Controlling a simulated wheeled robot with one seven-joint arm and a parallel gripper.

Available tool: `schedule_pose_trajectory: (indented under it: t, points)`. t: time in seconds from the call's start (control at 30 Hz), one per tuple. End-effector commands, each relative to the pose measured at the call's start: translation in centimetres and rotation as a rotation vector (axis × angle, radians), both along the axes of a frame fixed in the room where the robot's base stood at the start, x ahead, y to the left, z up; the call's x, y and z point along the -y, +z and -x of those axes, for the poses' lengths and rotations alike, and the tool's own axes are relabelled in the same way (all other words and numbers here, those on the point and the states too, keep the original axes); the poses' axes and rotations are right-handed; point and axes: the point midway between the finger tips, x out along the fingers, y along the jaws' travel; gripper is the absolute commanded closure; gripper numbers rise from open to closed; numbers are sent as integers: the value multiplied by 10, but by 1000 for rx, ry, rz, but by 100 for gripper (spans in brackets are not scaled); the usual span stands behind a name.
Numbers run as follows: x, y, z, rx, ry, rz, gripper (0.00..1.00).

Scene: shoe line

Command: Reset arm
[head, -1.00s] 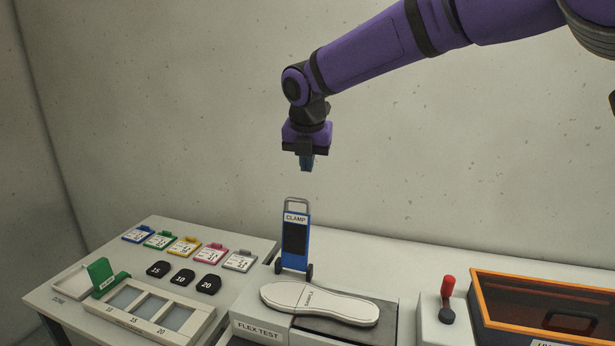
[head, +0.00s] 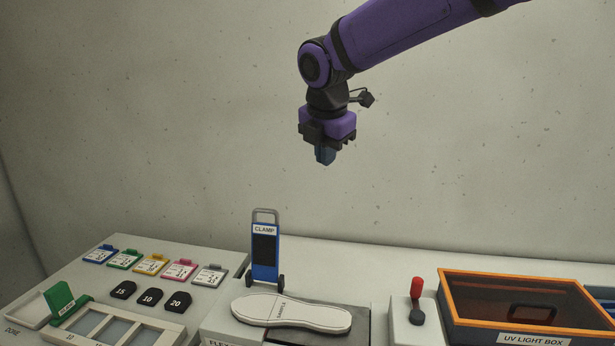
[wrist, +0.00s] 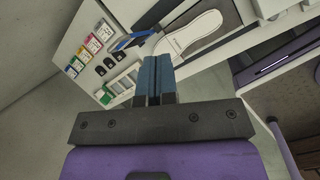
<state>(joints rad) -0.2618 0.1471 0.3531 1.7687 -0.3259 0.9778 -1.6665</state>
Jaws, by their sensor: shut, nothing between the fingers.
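My gripper (head: 325,155) hangs on the purple arm above the bench, well clear of everything below it. Its dark blue fingers are together with nothing between them, and they also show in the wrist view (wrist: 154,80). Below it, the blue clamp (head: 265,250) stands upright at the back of the flex test station. The white insole (head: 300,312) lies flat in front of the clamp, and it also shows in the wrist view (wrist: 192,33).
At left are several coloured cards (head: 151,264), black numbered pieces (head: 149,297), a green piece (head: 60,298) and a tray with compartments (head: 150,338). At right are a red-handled lever (head: 417,290) and the orange-rimmed UV light box (head: 470,318). The air around my gripper is free.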

Motion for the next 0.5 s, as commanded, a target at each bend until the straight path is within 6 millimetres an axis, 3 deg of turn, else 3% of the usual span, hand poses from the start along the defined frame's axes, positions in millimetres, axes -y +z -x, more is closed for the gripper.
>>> schedule_pose_trajectory:
  t: [0.1, 0.5]
  points:
    - [36, 13, 20, 21, -197, -56, 100]
    - [141, 30, 99, 77, -864, -290, 100]
